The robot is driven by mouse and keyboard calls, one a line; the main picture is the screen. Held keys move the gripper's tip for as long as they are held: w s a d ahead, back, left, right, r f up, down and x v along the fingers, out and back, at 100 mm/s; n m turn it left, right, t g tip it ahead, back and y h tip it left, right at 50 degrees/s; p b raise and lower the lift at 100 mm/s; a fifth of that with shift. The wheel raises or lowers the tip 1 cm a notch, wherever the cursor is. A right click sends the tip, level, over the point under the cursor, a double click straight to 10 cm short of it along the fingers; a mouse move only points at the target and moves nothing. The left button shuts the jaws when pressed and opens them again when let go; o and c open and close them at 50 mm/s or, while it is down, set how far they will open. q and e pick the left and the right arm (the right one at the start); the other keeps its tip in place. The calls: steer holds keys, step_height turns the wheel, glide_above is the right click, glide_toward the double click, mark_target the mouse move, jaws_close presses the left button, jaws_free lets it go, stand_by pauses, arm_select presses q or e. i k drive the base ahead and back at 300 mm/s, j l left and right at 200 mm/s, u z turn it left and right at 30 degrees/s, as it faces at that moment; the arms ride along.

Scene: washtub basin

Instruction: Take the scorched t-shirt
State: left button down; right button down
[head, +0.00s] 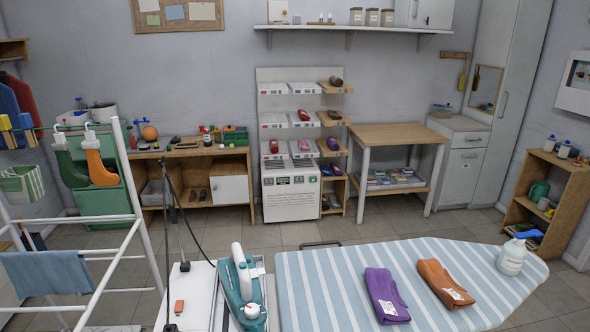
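Two folded garments lie side by side on the striped ironing board (330,290). One is a purple folded garment (384,290) with a small pale label near its front end. The other is an orange-brown folded garment (443,279), to its right, also with a pale label. I cannot make out a scorch mark on either, nor tell which is the scorched t-shirt. Neither of my grippers is in view.
A teal iron (238,283) stands left of the board. A spray bottle (512,257) stands on the board's right end. A white drying rack (128,240) fills the left side. A wooden table (398,134) and shelves stand behind. Floor between is clear.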

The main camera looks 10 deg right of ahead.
mark_target(455, 297)
steer(key=z, duration=1.3)
